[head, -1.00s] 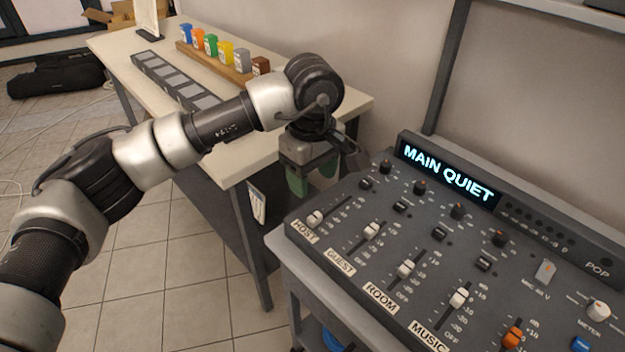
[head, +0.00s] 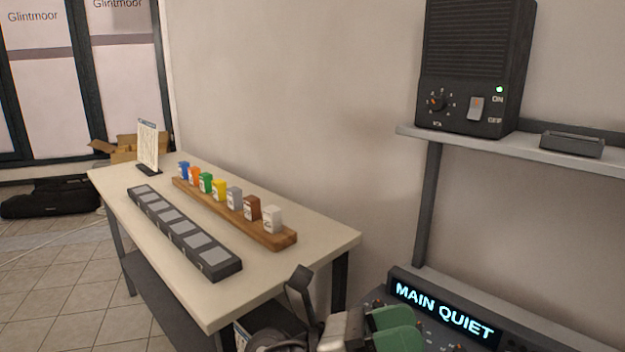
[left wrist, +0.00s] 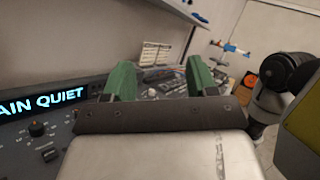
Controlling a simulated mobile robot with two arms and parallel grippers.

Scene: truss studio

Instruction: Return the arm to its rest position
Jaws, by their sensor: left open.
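My left arm shows only at the bottom edge of the head view, folded in low and close to me, beside the mixing desk (head: 450,312). My left gripper (head: 398,330) has green fingers and is partly cut off by the frame's lower edge. In the left wrist view the gripper (left wrist: 161,78) has its two green fingers well apart with nothing held between them. My right gripper is not in either current view.
A white table (head: 300,250) bears a wooden rack (head: 285,238) of coloured blocks and a dark slotted strip (head: 222,270). A black speaker box (head: 470,70) with a green light stands on a wall shelf (head: 580,157). The desk's display (left wrist: 40,103) reads "MAIN QUIET".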

